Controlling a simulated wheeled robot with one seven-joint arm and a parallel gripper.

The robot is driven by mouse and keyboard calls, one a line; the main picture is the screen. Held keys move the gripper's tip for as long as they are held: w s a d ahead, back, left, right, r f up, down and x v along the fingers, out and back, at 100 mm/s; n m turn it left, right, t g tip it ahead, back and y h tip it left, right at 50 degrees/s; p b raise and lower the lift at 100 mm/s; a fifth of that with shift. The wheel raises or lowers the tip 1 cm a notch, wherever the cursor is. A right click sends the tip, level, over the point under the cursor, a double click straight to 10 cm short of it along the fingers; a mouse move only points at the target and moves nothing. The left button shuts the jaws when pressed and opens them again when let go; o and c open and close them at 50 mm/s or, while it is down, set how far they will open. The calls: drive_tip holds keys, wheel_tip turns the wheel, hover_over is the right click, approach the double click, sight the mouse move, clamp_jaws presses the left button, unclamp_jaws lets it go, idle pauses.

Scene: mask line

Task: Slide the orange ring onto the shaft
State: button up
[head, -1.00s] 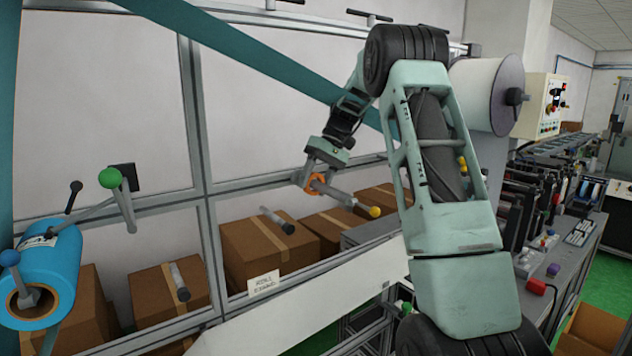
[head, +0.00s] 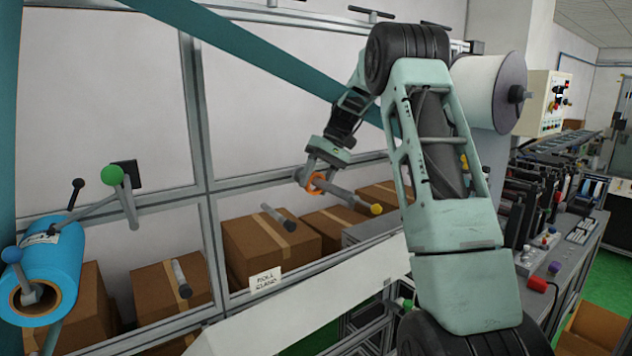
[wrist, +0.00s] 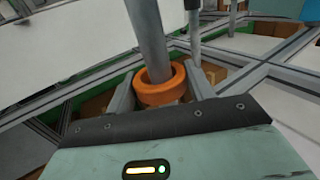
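The orange ring (head: 316,183) is a thick band near the upper left end of a grey shaft (head: 342,194) with a yellow tip (head: 376,209). My gripper (head: 313,178) is at the ring. In the wrist view, the fingers (wrist: 160,88) stand on both sides of the ring (wrist: 161,96) and appear to touch it. The shaft (wrist: 150,42) comes down from the top of that view and enters the ring's opening, so the ring appears to be around it. The shaft's far end is hidden behind the ring and gripper.
Grey frame rails (head: 200,170) stand behind, with brown boxes (head: 260,245) below. Short shafts (head: 279,218) stick out nearby. A blue roll (head: 48,265) is at the left. A teal web (head: 250,60) crosses above my gripper. A white panel (head: 300,305) slopes below.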

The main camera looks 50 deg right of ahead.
drive_tip(key=o, duration=0.4)
drive_tip(key=shift+o, duration=0.2)
drive_tip(key=shift+d, duration=0.1)
drive_tip(key=shift+d+r, duration=0.2)
drive_tip(key=shift+r, duration=0.15)
drive_tip(key=v, duration=1.6)
drive_tip(key=shift+r, duration=0.25)
drive_tip(key=shift+d, duration=0.1)
